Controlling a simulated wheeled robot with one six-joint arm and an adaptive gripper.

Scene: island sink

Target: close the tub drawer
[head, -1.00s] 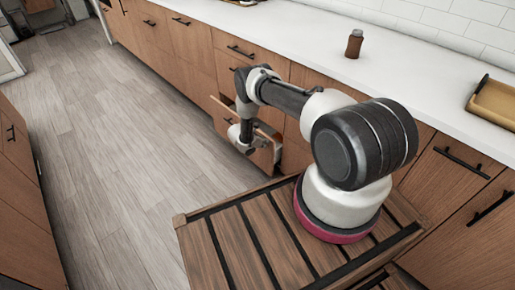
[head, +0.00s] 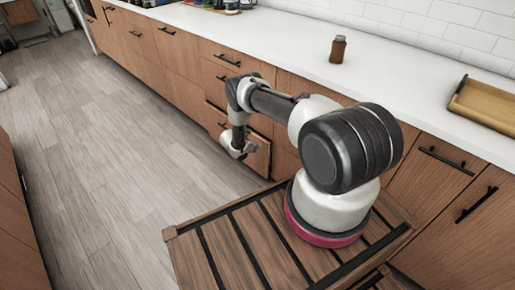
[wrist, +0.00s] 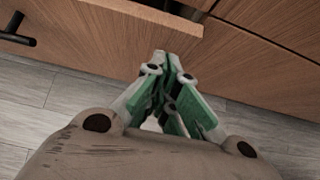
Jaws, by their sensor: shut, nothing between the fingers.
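The tub drawer is the low wooden drawer (head: 258,158) in the island's cabinet row, partly hidden behind my arm in the head view. Its front stands slightly out from the cabinet. In the wrist view the drawer front (wrist: 130,22) crosses the top, with a dark gap behind its right end. My gripper (wrist: 160,65) is shut and empty, its green-and-grey fingers pointing at the drawer front. I cannot tell whether the fingertips touch it. In the head view my gripper (head: 238,154) is low, in front of the drawer.
Other closed drawers and doors with black handles line the cabinet row (head: 180,55). A brown bottle (head: 338,49) and a wooden tray (head: 484,103) stand on the white counter (head: 290,38). The grey plank floor (head: 110,150) to the left is clear.

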